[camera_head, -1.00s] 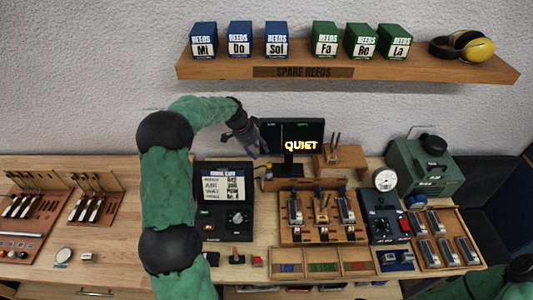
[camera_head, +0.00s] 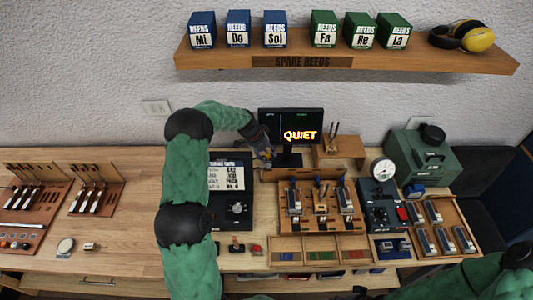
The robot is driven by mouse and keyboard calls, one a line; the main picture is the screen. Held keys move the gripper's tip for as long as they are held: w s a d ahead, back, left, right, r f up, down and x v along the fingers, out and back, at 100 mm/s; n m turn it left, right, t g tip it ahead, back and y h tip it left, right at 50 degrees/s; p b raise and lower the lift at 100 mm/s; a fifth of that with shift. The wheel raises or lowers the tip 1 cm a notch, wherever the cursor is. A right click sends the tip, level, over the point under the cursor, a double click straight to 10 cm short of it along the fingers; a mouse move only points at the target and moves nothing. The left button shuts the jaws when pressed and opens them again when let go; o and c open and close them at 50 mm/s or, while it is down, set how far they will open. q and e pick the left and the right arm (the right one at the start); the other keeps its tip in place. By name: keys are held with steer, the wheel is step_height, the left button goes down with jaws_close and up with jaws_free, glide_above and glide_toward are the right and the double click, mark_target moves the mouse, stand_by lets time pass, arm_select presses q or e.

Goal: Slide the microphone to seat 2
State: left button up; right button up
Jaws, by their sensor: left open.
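My left gripper (camera_head: 263,155) is open just left of the monitor's base, above the back left end of the reed rack (camera_head: 288,220).
The monitor (camera_head: 291,126) reading QUIET stands behind the rack. A black control box (camera_head: 232,205) is left of the rack, a gauge box (camera_head: 383,205) right of it. Open trays (camera_head: 320,250) lie in front.

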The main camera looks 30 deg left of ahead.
arm_select(q)
jaws_close()
steer(key=w+d+b, duration=0.2)
steer(key=w+d, duration=0.3)
steer(key=d, duration=0.4)
steer(key=w+d+b, duration=0.2)
steer(key=w+d, duration=0.4)
steer(key=d, duration=0.2)
steer(key=shift+d+r, duration=0.25)
steer(key=shift+d, duration=0.15)
steer(key=shift+w, duration=0.1)
steer(key=shift+c, duration=0.9)
jaws_free()
steer(key=shift+o, duration=0.9)
steer(key=shift+f, duration=0.15)
